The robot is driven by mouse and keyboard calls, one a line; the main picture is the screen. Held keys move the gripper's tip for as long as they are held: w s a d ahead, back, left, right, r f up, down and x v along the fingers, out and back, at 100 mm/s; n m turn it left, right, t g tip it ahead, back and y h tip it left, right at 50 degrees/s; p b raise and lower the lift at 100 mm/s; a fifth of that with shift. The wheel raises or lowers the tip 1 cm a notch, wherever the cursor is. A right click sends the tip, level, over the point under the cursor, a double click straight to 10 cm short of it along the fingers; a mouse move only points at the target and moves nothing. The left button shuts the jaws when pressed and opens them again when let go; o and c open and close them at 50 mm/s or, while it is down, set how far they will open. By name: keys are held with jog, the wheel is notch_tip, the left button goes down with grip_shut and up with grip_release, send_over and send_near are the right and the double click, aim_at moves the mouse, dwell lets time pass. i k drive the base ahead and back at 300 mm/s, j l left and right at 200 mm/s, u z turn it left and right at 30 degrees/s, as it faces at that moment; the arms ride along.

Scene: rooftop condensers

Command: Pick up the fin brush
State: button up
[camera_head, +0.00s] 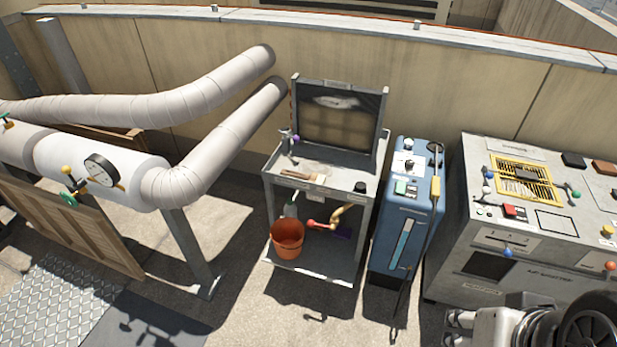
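What looks like the fin brush (299,176), with a tan wooden handle, lies flat on the top shelf of the grey metal cart (337,188) in the middle of the view. Its bristle end is too small to make out. Part of my arm, with what looks like my gripper (459,329), shows at the bottom right edge, well away from the cart and the brush. I cannot tell the state of its fingers.
An orange bucket (287,238) stands on the cart's lower shelf. A framed dark panel (339,122) rises behind the cart top. A blue machine (403,205) stands close on its right, a grey console (540,235) farther right. Thick pipes (215,150) run left. Floor in front is clear.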

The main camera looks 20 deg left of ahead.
aim_at(315, 177)
jog(key=i+j+u, duration=0.15)
jog(key=i+j, duration=0.25)
jog(key=i+j+u, duration=0.15)
jog(key=i+j, duration=0.25)
jog(key=i+j+u, duration=0.15)
jog(key=i+j, duration=0.15)
jog(key=i, duration=0.2)
jog(key=i+j+u, duration=0.15)
jog(key=i+j, duration=0.15)
jog(key=i, duration=0.2)
